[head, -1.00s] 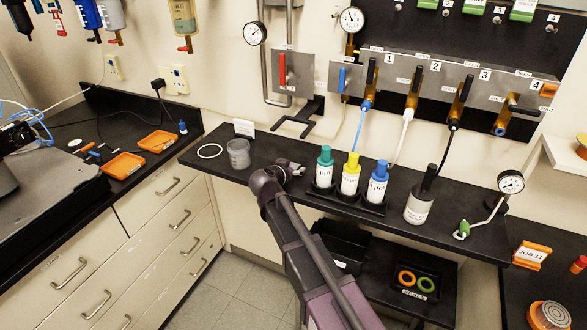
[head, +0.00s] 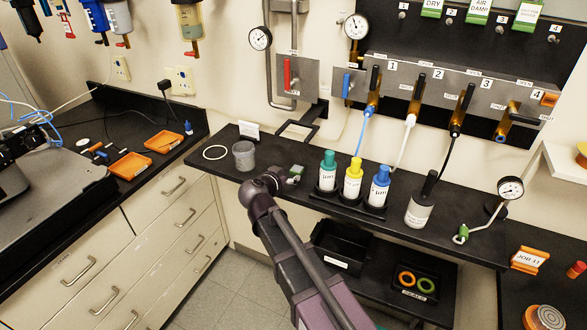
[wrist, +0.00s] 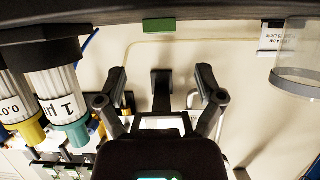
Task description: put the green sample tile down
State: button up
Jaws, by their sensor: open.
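The green sample tile (wrist: 159,25) shows in the wrist view as a small green block against the dark counter, beyond my fingertips. My gripper (wrist: 162,78) is open, its two fingers spread wide, with a visible gap between them and the tile. The wrist picture appears upside down. In the head view my gripper (head: 284,180) is low over the wall counter, between the clear cup and the capped bottles. My wrist hides part of that spot.
The clear cup (head: 243,155) stands left of my gripper. The teal-capped bottle (head: 328,172), yellow-capped bottle (head: 352,180) and blue-capped bottle (head: 378,187) stand close on the right in a black rack. A white ring (head: 215,153) lies at the counter's left end.

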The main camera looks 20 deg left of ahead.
jog(key=shift+p+v, duration=0.7)
jog(key=shift+v, duration=1.65)
